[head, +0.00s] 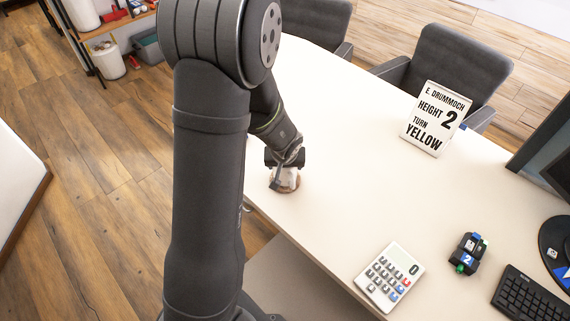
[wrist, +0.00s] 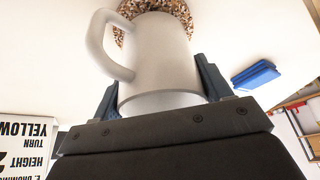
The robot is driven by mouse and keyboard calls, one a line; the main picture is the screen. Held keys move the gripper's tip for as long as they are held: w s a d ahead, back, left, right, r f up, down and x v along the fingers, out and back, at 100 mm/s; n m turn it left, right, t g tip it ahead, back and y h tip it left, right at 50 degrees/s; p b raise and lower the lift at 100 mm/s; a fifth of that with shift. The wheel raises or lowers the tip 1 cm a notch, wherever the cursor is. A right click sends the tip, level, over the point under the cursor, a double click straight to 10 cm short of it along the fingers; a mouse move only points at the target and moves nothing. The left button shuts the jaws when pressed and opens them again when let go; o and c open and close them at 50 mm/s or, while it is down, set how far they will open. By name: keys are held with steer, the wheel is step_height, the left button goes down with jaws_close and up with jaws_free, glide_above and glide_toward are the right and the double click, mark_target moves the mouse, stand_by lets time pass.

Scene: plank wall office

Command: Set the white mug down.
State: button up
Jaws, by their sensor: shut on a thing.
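The white mug (wrist: 160,50) is between the two fingers of my gripper (wrist: 160,84), which is shut on it. Its handle (wrist: 107,45) points left in the wrist view. A round, speckled brown coaster (wrist: 180,10) shows just beyond the mug's far end. In the head view, my gripper (head: 287,160) is low over the table near its left edge. The mug (head: 288,176) shows below it, partly hidden, with the brown coaster (head: 287,187) around its lower end. I cannot tell whether the mug touches the coaster.
The pale table (head: 330,200) is clear right of my gripper. A sign (head: 436,118), a calculator (head: 389,277), a small dark device (head: 467,254) and a keyboard (head: 535,300) stand farther right. A blue block (wrist: 255,75) lies beside the mug in the wrist view. Chairs (head: 450,70) line the far side.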

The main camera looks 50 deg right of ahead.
steer(key=shift+f, duration=0.1)
steer(key=o, duration=1.2)
steer(key=shift+r, duration=0.3)
steer(key=v, duration=1.1)
steer(key=shift+s+a+r, duration=0.1)
steer(key=shift+r, duration=0.25)
steer(key=x, duration=1.2)
steer(key=shift+f, duration=0.25)
